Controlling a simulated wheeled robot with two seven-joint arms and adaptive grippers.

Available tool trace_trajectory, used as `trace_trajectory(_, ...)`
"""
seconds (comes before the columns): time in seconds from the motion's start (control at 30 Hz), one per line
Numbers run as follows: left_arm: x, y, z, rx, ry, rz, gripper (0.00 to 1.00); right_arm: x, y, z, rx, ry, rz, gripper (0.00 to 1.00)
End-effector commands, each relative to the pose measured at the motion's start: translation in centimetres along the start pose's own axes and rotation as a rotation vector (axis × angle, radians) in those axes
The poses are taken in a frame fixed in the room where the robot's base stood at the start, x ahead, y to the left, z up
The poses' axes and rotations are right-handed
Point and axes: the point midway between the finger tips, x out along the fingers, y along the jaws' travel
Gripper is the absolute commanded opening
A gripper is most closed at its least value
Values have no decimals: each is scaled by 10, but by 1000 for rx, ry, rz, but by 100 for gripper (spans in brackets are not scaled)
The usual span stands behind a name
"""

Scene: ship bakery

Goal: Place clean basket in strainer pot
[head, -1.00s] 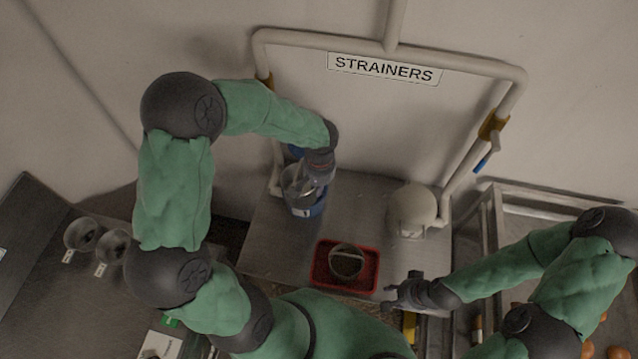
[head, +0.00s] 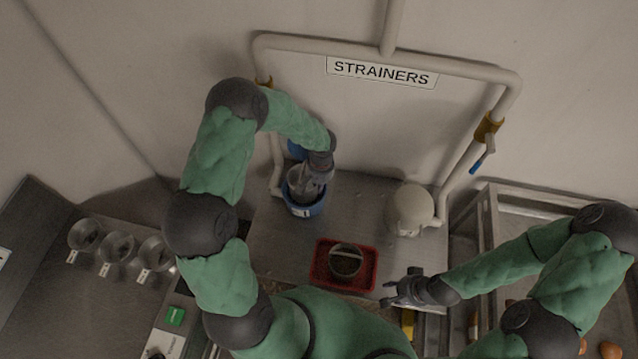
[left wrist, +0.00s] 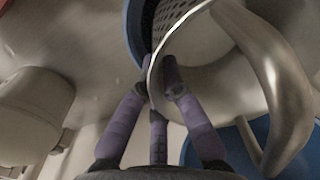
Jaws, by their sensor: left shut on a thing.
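My left gripper (head: 316,180) is shut on the rim of a metal basket (head: 299,186). The basket is at the mouth of a blue strainer pot (head: 307,209), its lower part hidden by the pot wall. In the left wrist view my fingers (left wrist: 162,88) pinch the rim of the perforated basket (left wrist: 178,18). A blue wall (left wrist: 134,30) is just outside the basket, and a curved handle (left wrist: 275,75) is on the right. How deep the basket sits is unclear. My right gripper (head: 387,291) is open and empty near the counter's front edge.
A red tray (head: 317,272) holding another round strainer basket (head: 346,262) is at the counter front. A pale rounded fixture (head: 410,208) stands at right. A pipe frame with a STRAINERS sign (head: 381,73) rises behind. The counter between pot and fixture is clear.

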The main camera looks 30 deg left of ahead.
Motion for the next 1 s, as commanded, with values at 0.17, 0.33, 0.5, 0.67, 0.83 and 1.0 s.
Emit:
trace_trajectory(0.17, 2, 0, 0, -1, 1, 0, 0, 0, 0, 0, 0, 0, 0, 37)
trace_trajectory(0.33, 4, 0, 0, -1, 1, 0, 0, 2, 1, 0, 0, 0, 0, 37)
trace_trajectory(0.5, 7, 0, 0, -1, 1, 0, 0, 7, 2, 0, 0, 0, 0, 37)
trace_trajectory(0.67, 10, 0, 0, 0, 1, 0, 0, 11, 4, 0, 0, 0, 0, 37)
trace_trajectory(0.83, 13, 0, 0, -1, 1, 0, 0, 15, 5, 0, 0, 0, 0, 37)
trace_trajectory(1.0, 14, 1, 0, 0, 1, 0, 0, 16, 6, 0, 0, 0, 0, 37)
